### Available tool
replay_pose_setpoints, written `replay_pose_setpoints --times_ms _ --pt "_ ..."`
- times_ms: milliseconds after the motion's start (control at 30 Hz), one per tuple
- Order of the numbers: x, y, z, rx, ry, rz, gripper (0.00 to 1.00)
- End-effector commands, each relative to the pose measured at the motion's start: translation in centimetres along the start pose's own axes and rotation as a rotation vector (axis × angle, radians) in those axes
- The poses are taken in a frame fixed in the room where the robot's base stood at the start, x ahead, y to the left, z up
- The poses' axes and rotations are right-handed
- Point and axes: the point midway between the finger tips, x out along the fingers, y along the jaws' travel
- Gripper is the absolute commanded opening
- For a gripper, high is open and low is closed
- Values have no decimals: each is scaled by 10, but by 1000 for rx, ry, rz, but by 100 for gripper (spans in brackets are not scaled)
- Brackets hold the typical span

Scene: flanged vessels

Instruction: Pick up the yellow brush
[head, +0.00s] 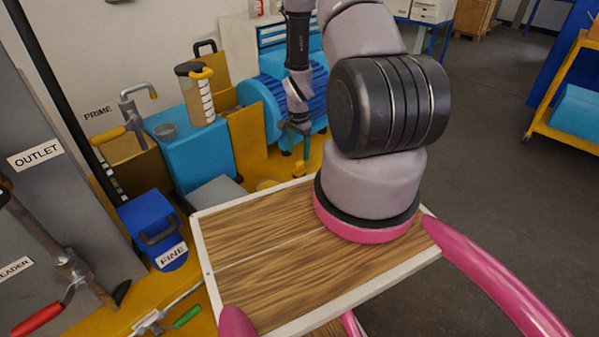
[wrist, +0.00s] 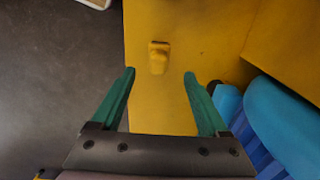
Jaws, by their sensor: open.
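The yellow brush (wrist: 158,57) shows in the wrist view as a small yellow block on a yellow surface of nearly the same colour. In the head view a small yellow piece (head: 299,169), which looks like the brush, shows just below my gripper. My gripper (wrist: 159,73) has two green fingers spread wide, with nothing between them. The brush appears a little beyond the fingertips, roughly centred between them. I cannot tell the exact height of the gripper above it. In the head view the gripper (head: 304,146) points downward and its fingers partly overlap each other.
A blue ribbed cylinder (head: 262,98) stands close beside the gripper, also at the lower right in the wrist view. A yellow upright panel (head: 246,140) stands to the left. A blue box (head: 193,155) with a clear canister (head: 197,97) is farther left. Open grey floor (head: 480,190) lies right.

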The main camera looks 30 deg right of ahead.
Motion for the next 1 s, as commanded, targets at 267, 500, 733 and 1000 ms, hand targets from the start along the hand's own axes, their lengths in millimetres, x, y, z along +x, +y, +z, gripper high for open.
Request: replay_pose_setpoints --times_ms 267,500,733,1000 --pt "41 1 1 -1 -2 2 78" --pt "63 3 -1 -1 -2 2 78" --pt "93 3 -2 -1 -1 1 78" --pt "96 2 -2 -1 0 0 78"
